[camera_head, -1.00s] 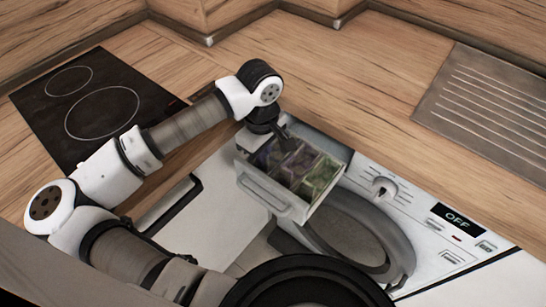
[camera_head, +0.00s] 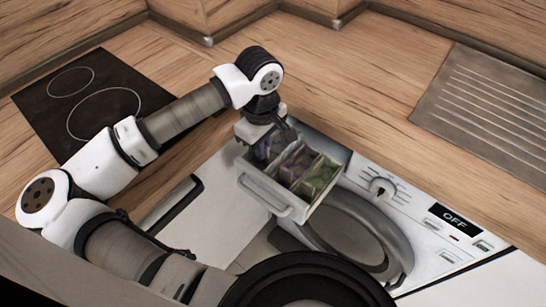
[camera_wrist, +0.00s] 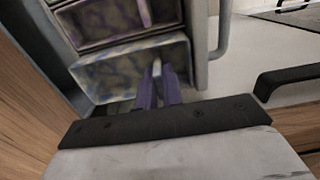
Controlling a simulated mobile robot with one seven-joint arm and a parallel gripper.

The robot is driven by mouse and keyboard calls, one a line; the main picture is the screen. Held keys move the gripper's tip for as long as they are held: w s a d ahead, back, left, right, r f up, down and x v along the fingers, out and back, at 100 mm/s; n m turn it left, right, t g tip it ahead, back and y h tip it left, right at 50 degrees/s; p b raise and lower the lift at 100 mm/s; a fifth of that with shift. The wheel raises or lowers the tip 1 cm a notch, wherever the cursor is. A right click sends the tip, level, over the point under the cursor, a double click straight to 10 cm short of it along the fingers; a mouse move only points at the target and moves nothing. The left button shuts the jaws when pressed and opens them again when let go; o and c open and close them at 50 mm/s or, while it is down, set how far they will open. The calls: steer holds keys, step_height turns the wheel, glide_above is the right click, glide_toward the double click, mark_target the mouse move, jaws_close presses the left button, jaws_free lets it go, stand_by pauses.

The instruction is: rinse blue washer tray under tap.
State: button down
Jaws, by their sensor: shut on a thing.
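The washer's detergent drawer (camera_head: 263,193) is pulled out and holds several stained inserts side by side. The blue washer tray (camera_head: 264,150) is the bluish insert at the drawer's left end; its marbled, dirty-looking inside shows in the wrist view (camera_wrist: 125,72). The middle insert (camera_head: 297,163) is purple and the right one (camera_head: 321,176) greenish. My gripper (camera_head: 277,146) reaches down over the left end of the drawer and partly hides the blue tray. In the wrist view its narrow fingers (camera_wrist: 157,72) are close together at the blue tray's near wall, shut on it. The exact grip is hard to see.
The washer panel (camera_head: 395,195) reads OFF, above a round door. A wooden counter (camera_head: 340,65) runs behind, with a black hob (camera_head: 100,105) at left and a ribbed metal drainer (camera_head: 490,95) at right. A dark handle (camera_head: 172,203) is left of the drawer.

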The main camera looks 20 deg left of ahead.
steer(key=shift+r, duration=0.7)
steer(key=shift+r, duration=0.1)
steer(key=s+a+r, duration=0.1)
steer(key=s+r, duration=0.3)
steer(key=r, duration=0.1)
steer(key=shift+a+p, duration=0.2)
steer(key=shift+p, duration=0.25)
stand_by(0.8)
steer(key=shift+w, duration=0.1)
stand_by(0.4)
